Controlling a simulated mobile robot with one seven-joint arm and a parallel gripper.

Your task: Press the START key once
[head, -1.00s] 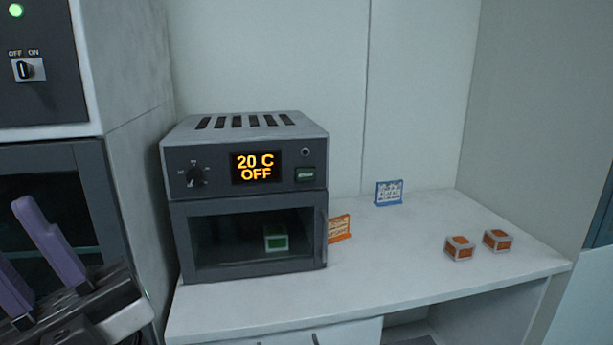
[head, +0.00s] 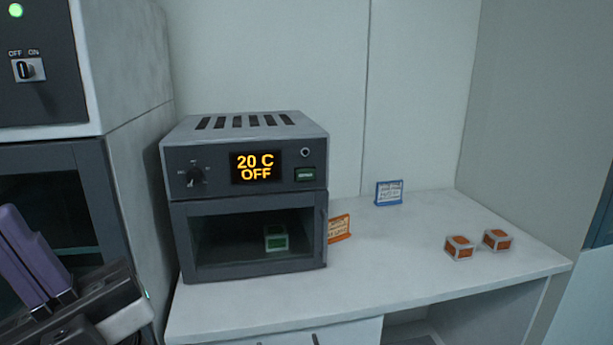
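The START key (head: 306,174) is a small dark green key at the right of the small oven's (head: 243,195) front panel; its lettering is too small to read clearly. The oven's display (head: 256,168) reads "20 C OFF" in orange. A dark knob (head: 195,177) is at the panel's left. My gripper (head: 12,222) is at the lower left edge, well left of the oven and apart from the key. Its two purple fingers lie side by side, shut, with nothing seen between them.
A green-and-white block (head: 276,238) sits inside the oven chamber. Two orange blocks (head: 459,248) lie on the white bench (head: 390,275) at right. A tall grey cabinet (head: 130,70) stands left of the oven.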

